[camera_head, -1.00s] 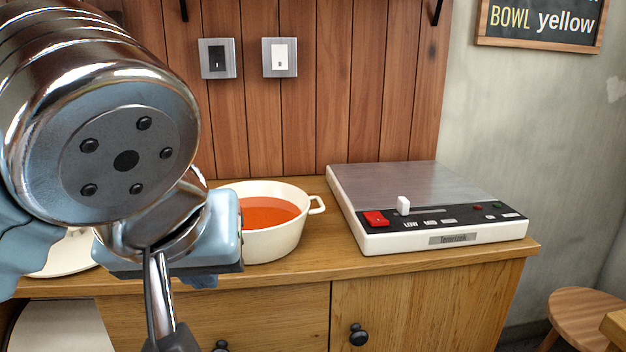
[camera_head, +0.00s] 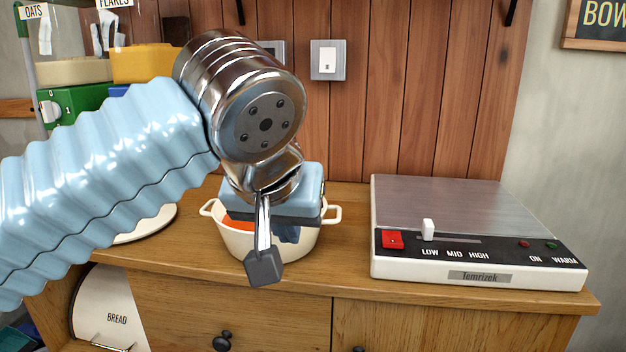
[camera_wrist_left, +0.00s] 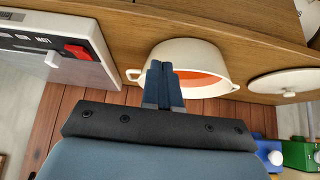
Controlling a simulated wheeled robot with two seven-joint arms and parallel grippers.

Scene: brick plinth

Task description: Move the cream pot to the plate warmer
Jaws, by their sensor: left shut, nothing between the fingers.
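The cream pot (camera_head: 242,243), with orange-red contents and two side handles, stands on the wooden counter. In the left wrist view the pot (camera_wrist_left: 207,88) is just beyond my fingers. My left gripper (camera_head: 287,234) is in front of and above the pot, hiding its middle. Its dark blue fingers are together and empty in the wrist view (camera_wrist_left: 163,84); I cannot tell whether they touch the pot. The plate warmer (camera_head: 440,205) is right of the pot, with a bare metal top, a red switch (camera_head: 392,239) and a white slider (camera_head: 428,229). My right gripper is out of view.
A white lid (camera_wrist_left: 287,83) with a knob lies on the counter on the pot's other side from the warmer. A green box (camera_head: 75,105) and a yellow one (camera_head: 150,63) are at back left. A wooden wall (camera_head: 400,110) stands behind. Counter between pot and warmer is clear.

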